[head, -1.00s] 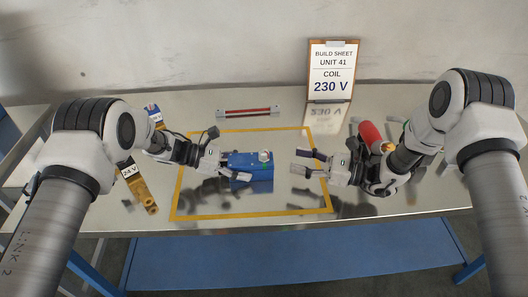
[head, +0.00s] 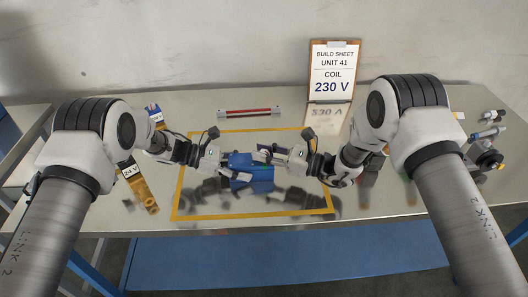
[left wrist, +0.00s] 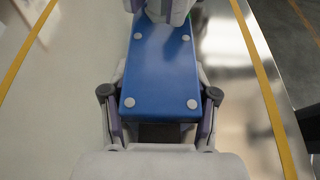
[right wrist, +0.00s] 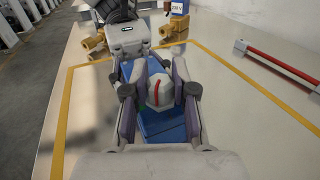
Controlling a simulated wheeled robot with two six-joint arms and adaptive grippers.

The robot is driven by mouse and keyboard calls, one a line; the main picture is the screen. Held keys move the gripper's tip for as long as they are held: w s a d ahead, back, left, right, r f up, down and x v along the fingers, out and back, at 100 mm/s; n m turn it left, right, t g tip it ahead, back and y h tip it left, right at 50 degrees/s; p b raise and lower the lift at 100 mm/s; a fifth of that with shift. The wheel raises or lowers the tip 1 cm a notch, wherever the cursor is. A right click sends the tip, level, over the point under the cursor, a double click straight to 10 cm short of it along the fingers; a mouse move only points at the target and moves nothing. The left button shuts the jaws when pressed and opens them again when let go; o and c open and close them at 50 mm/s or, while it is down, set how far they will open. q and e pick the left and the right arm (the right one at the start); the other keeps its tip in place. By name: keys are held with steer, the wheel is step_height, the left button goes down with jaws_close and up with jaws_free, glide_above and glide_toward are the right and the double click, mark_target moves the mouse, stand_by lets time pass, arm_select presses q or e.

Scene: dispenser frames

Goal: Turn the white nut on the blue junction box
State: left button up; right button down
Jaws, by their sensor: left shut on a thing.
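The blue junction box (head: 262,182) lies inside the yellow taped outline on the table. My left gripper (head: 224,166) is shut on the box's left end; in the left wrist view its fingers flank the near end of the box (left wrist: 158,75). The white nut (right wrist: 159,92), with a red mark on its top, sits on the box and shows in the right wrist view. My right gripper (right wrist: 159,104) has its fingers on either side of the nut, seemingly with small gaps. In the head view my right gripper (head: 268,155) largely hides the nut.
A build sheet (head: 331,72) reading 230 V stands at the back. A red bar (head: 248,112) lies behind the outline (head: 270,213). A brass part (head: 144,193) with a 24 V tag lies at left. Several fittings (head: 487,145) lie at right. The outline's front is clear.

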steer(key=shift+m+t, duration=0.4)
steer(key=shift+t, duration=0.1)
steer(key=shift+a+m+t+h, duration=0.1)
steer(key=shift+m+t+h, duration=0.75)
steer(key=shift+t, duration=0.25)
steer(key=shift+m+t+h, duration=1.65)
steer(key=shift+t, duration=0.25)
steer(key=shift+h, duration=0.3)
steer(key=c, duration=0.9)
jaws_free()
steer(key=v, duration=1.2)
steer(key=shift+s+f, duration=0.1)
steer(key=shift+f, duration=0.1)
